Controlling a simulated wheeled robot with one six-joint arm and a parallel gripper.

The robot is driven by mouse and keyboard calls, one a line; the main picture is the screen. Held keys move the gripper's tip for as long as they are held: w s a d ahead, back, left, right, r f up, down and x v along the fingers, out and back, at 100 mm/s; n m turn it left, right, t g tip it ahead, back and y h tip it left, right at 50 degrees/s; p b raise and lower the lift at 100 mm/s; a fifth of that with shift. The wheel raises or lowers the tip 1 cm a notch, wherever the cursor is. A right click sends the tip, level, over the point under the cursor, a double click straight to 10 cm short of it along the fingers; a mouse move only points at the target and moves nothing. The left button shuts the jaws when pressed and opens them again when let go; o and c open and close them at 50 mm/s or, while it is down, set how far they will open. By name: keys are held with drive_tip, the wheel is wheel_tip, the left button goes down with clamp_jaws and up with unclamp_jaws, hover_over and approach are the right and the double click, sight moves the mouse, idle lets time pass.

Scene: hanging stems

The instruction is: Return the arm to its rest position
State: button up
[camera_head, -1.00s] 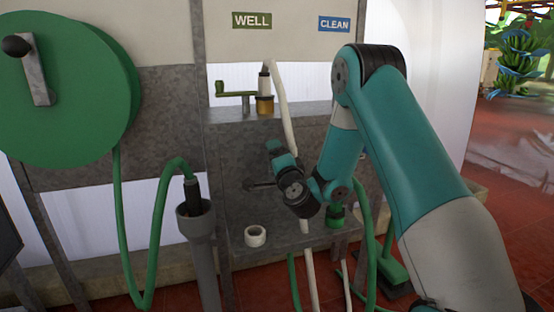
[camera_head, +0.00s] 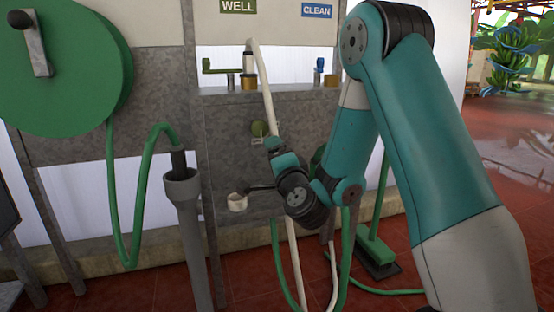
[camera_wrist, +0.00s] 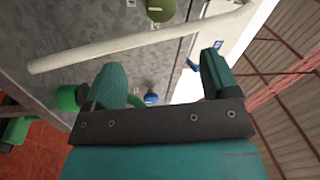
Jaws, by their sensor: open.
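My arm (camera_head: 437,150), teal with dark joints, reaches in from the right and bends down at its elbow, in front of the metal panel. My gripper (camera_head: 276,147) hangs at its end before the panel, partly hidden by my wrist. In the wrist view its two teal fingers (camera_wrist: 163,82) stand wide apart with nothing held between them. A white hose (camera_head: 266,90) hangs down close by the gripper in the head view, and crosses beyond the fingers in the wrist view (camera_wrist: 140,38). I cannot tell whether they touch.
A green reel (camera_head: 75,70) and a grey upright tube (camera_head: 188,230) holding a green hose's end stand at left. Taps with a green handle (camera_head: 222,69) and a blue handle (camera_head: 319,64) sit on the ledge.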

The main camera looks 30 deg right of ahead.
drive_tip(key=shift+s+a, duration=0.2)
drive_tip(key=shift+s, duration=0.1)
